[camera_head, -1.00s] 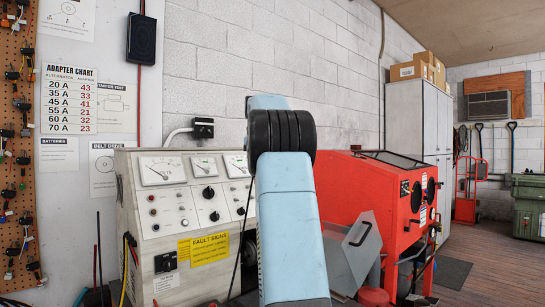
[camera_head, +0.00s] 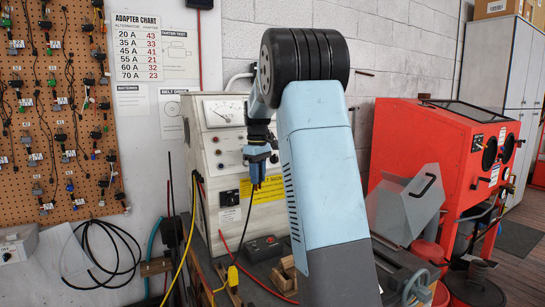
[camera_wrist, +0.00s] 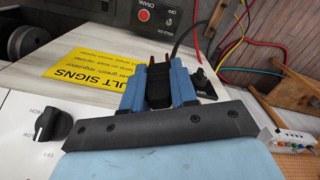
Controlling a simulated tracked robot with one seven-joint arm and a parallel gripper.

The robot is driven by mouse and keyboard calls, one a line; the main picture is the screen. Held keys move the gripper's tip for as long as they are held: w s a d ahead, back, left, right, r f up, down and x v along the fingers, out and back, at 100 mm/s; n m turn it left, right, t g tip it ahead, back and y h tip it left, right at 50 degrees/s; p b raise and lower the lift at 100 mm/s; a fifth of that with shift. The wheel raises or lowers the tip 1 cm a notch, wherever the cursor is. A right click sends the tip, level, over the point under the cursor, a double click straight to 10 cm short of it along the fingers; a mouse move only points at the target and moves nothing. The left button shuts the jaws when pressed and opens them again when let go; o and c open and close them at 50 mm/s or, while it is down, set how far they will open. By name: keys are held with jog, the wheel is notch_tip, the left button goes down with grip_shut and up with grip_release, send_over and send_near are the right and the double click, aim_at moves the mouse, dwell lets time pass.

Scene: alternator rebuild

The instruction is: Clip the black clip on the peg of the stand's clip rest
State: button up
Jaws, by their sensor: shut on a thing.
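My gripper (camera_head: 261,160) hangs fingers down in front of the white test stand (camera_head: 215,150), left of my own arm link. In the wrist view its blue fingers (camera_wrist: 158,88) are shut on the black clip (camera_wrist: 158,94), whose copper-coloured jaw tips stick out beyond them. A dark lead shows near the clip. A small black plate (camera_head: 229,198) on the stand's front, beside the yellow label, also shows in the wrist view (camera_wrist: 207,84) with a short projecting part. It may be the clip rest; the clip appears apart from it.
A yellow fault-signs label (camera_wrist: 95,70) and a dark knob (camera_wrist: 45,122) are on the stand's face. On the bench are a dark box (camera_head: 262,249), a wooden block (camera_head: 285,277) and loose red and yellow leads. A red cabinet (camera_head: 425,150) stands at right.

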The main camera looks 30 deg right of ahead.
jog(key=shift+n, duration=0.4)
jog(key=shift+s+a+f, duration=1.5)
jog(key=shift+a+f, duration=1.1)
jog(key=shift+f, duration=1)
jog(key=shift+s+a+f, duration=1.45)
jog(key=shift+a+f, duration=1.1)
jog(key=shift+f, duration=1)
jog(key=shift+s+a+f, duration=1.5)
jog(key=shift+a+f, duration=1.1)
jog(key=shift+f, duration=1)
jog(key=shift+f, duration=0.15)
jog(key=shift+f, duration=0.95)
jog(key=o, duration=0.8)
jog(key=shift+o, duration=0.2)
notch_tip(320, 180, up, 8)
jog(key=shift+r, duration=0.25)
